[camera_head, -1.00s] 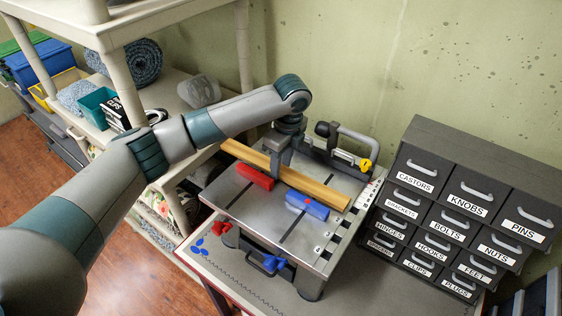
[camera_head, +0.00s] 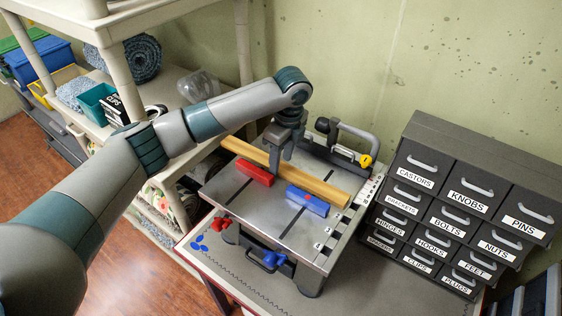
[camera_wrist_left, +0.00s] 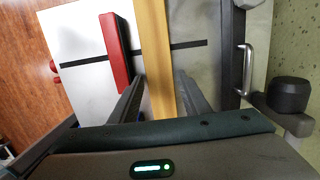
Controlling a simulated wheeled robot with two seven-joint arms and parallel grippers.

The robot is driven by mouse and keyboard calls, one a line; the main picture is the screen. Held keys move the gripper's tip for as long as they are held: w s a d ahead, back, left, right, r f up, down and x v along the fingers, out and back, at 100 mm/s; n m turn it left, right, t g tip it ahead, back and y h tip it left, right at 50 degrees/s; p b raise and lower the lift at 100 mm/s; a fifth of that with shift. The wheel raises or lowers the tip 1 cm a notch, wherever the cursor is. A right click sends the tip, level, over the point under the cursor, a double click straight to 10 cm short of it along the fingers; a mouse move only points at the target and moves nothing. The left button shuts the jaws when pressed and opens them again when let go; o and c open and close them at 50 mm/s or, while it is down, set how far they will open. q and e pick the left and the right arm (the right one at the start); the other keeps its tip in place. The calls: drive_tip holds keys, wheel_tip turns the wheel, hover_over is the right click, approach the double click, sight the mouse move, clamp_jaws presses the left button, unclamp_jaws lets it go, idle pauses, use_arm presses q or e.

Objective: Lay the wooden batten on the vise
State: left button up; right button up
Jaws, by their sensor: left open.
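The wooden batten (camera_head: 315,187) is a long yellow-brown strip. It lies across the grey metal top of the vise (camera_head: 240,205), behind a red block (camera_head: 255,173) and a blue block (camera_head: 307,201). Its left end sticks out past the top's edge. My left gripper (camera_head: 277,163) is over the batten, pointing down. In the left wrist view the open fingers (camera_wrist_left: 160,95) stand on either side of the batten (camera_wrist_left: 153,35), with the red block (camera_wrist_left: 115,50) to the left. The fingertips' contact with the top is hidden. My right gripper is not in view.
A dark drawer cabinet (camera_head: 470,190) stands close on the right. A clamp-like handle (camera_head: 350,135) rises behind the batten. Pale shelving (camera_head: 165,30) with bins is at the left and back. Small red and blue parts lie at the bench's front left.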

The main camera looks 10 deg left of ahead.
sight(285, 168)
use_arm(q)
wheel_tip(285, 168, up, 11)
drive_tip(key=d+b, duration=0.1)
drive_tip(key=b, duration=0.3)
drive_tip(key=shift+s+d, duration=0.15)
drive_tip(key=shift+s, duration=0.1)
drive_tip(key=shift+r, duration=0.1)
